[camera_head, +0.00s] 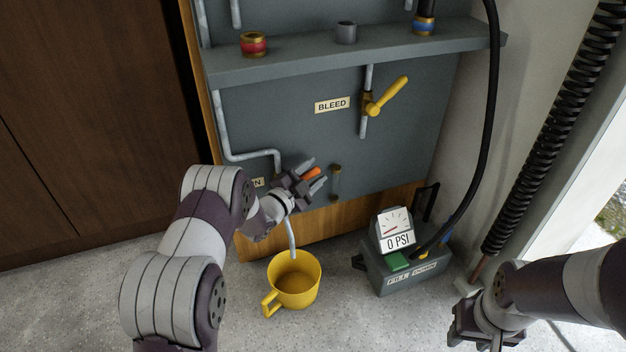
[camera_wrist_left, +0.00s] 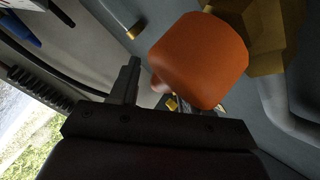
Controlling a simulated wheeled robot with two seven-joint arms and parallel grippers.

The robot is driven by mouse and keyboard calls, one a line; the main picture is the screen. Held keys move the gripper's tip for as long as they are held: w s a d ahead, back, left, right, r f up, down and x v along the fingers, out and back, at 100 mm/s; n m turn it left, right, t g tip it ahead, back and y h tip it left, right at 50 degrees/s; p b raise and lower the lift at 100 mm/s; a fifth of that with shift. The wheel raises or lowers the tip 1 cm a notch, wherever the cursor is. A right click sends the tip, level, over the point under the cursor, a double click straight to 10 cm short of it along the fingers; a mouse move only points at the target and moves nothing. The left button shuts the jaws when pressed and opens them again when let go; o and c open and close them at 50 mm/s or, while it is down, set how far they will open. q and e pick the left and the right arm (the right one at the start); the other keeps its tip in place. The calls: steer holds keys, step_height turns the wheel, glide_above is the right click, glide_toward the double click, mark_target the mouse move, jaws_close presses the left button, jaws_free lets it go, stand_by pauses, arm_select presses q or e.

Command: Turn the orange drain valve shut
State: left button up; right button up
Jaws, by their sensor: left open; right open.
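The orange drain valve handle (camera_head: 312,173) shows at the lower part of the grey panel, partly hidden by my left gripper (camera_head: 310,175). In the left wrist view the orange handle (camera_wrist_left: 200,60) looms large, close to the camera, with its brass body (camera_wrist_left: 265,35) behind it. My left gripper is open, its fingertips on either side of the handle in the head view. One finger (camera_wrist_left: 128,82) shows in the wrist view, apart from the handle; the other is hidden. Contact cannot be told. My right gripper (camera_head: 470,325) is open and empty, low at the right.
A yellow mug (camera_head: 293,281) stands on the floor below the drain pipe (camera_head: 291,238). A pump box (camera_head: 405,275) with a gauge reading 0 PSI stands to its right. A yellow bleed valve (camera_head: 386,97) is higher on the panel, under a shelf (camera_head: 290,66). A black hose (camera_head: 490,120) hangs at the right.

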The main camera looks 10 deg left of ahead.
arm_select(q)
steer(key=shift+w+d, duration=0.1)
steer(key=shift+w, duration=0.15)
jaws_close()
steer(key=g+p, duration=0.1)
steer(key=p, duration=0.1)
steer(key=m+p, duration=0.1)
steer(key=shift+w+d+f+g+y+p, duration=0.1)
steer(key=shift+d+f+g+y+p, duration=0.05)
steer(key=shift+d+g+y+p, duration=0.2)
step_height(320, 180, down, 4)
steer(key=shift+w+r+m+g+y+p, duration=0.1)
steer(key=shift+r+m+g+y+p, duration=0.15)
steer(key=shift+m+g+y+p, duration=0.7)
steer(key=shift+n+b, duration=0.25)
steer(key=shift+b, duration=0.05)
jaws_free()
